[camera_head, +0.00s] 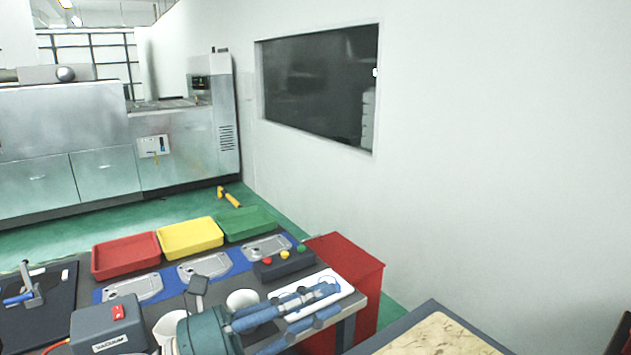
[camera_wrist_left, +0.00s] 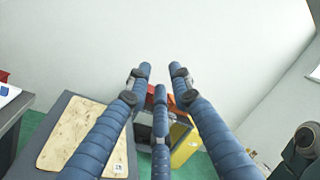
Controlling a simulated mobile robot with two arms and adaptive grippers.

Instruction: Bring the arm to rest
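My left gripper (camera_head: 325,303) reaches in from the bottom of the head view, over the right end of the grey workbench. Its blue fingers point right and pass in front of a white tray (camera_head: 334,279). In the left wrist view the fingers of the left gripper (camera_wrist_left: 160,72) are spread, with nothing held between them. My right gripper is in neither view. Three grey aluminium castings (camera_head: 133,289), (camera_head: 204,264), (camera_head: 267,247) lie in a row on a blue mat (camera_head: 237,264).
Red (camera_head: 125,256), yellow (camera_head: 190,238) and green (camera_head: 247,223) bins line the bench's back. A button box (camera_head: 285,264), vacuum box (camera_head: 111,325) and white cup (camera_head: 243,299) stand nearer. A red cabinet (camera_head: 355,270) stands beyond the bench. A wooden board (camera_head: 437,338) lies at bottom right.

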